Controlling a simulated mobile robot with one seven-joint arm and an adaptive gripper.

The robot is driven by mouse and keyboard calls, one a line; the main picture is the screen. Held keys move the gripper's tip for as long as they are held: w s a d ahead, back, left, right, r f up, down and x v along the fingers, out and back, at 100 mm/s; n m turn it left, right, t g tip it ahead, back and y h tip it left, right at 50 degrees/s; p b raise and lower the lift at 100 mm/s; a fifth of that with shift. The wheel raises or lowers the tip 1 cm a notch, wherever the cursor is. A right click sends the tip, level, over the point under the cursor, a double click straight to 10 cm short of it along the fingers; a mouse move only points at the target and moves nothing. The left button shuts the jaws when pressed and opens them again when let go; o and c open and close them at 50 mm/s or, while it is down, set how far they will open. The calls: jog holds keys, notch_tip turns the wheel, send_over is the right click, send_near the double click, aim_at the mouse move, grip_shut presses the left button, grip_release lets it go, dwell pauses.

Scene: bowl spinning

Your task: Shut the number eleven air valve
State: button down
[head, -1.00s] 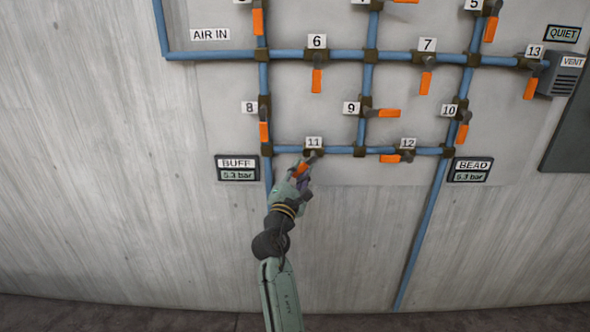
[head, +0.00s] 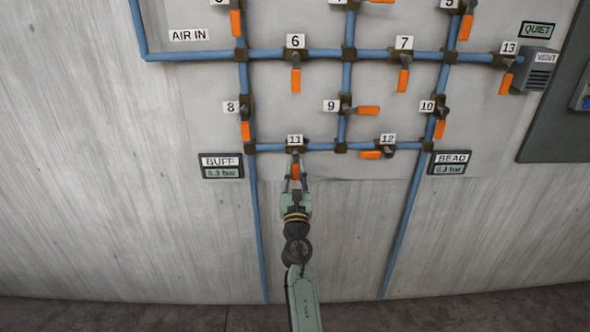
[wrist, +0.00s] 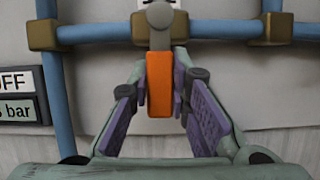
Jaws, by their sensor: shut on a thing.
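The number eleven air valve (head: 297,147) sits on the lowest horizontal blue pipe, under its 11 label (head: 295,139). Its orange handle (head: 296,171) points straight down, square across the pipe. In the wrist view the orange handle (wrist: 160,72) hangs upright from a grey stem (wrist: 159,35). My gripper (head: 296,180) comes from below and is shut on the handle. In the wrist view the purple-padded fingers of my gripper (wrist: 160,98) stand on either side of the handle's lower part. The finger contact is partly hidden there.
Valve 12 (head: 388,151) is close on the right, its handle lying along the pipe. Valve 8 (head: 245,110) is up left, its handle down. The BUFF gauge (head: 222,166) and BEAD gauge (head: 450,164) read about 5.3 bar. The wall below is clear.

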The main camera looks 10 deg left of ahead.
aim_at(295, 173)
jog(key=shift+d+n+y, duration=0.1)
jog(key=shift+n+y, duration=0.3)
jog(key=shift+n, duration=0.1)
jog(key=c, duration=1.5)
grip_release()
jog(key=v, duration=0.6)
jog(key=shift+s+f, duration=0.1)
jog(key=shift+s, duration=0.15)
jog(key=shift+s+d+f, duration=0.15)
jog(key=shift+s+d, duration=0.05)
jog(key=shift+s, duration=0.25)
